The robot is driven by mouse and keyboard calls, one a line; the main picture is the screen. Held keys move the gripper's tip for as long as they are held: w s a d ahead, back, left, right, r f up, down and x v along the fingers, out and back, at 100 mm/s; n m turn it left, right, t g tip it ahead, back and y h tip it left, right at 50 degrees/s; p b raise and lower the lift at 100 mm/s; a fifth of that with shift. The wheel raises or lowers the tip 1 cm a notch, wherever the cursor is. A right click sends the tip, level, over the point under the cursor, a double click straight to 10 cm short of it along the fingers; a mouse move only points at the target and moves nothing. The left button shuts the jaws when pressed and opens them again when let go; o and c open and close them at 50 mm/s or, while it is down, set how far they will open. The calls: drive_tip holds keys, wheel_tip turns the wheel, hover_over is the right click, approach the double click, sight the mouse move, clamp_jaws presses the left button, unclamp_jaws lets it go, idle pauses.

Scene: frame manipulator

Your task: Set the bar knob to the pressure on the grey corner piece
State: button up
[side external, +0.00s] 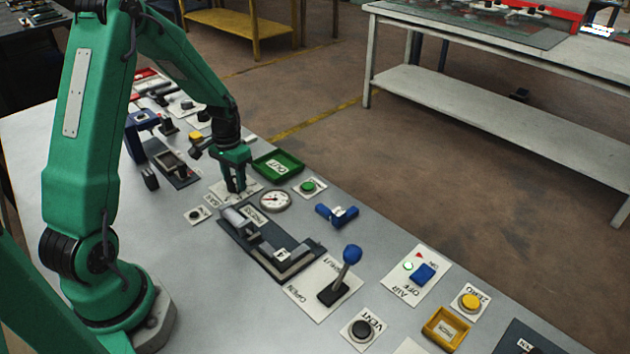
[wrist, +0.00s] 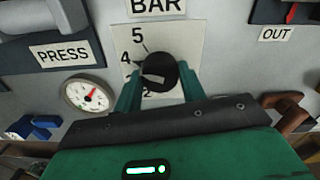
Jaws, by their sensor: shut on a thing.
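The black bar knob (wrist: 160,66) sits on a white plate (wrist: 180,38) marked BAR, with 5, 4 and 2 readable on its left side. My gripper (wrist: 159,86) is shut on the knob, one green finger on each side. A dark point on the knob's left side seems to face the 4. In the side external view my gripper (side external: 236,186) reaches down onto the plate and hides the knob. The grey corner piece (side external: 300,262) lies in a dark press fixture (side external: 230,234). Its small white label (side external: 281,254) appears to read 4, upside down.
A round gauge (side external: 275,201) with a red needle stands beside the press. A blue-topped lever (side external: 347,262) rises nearer the front.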

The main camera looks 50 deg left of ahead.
sight(234, 180)
drive_tip(key=o, duration=1)
drive_tip(key=shift+r, duration=0.15)
wheel_tip(234, 180, up, 7)
drive_tip(key=shift+r, duration=0.35)
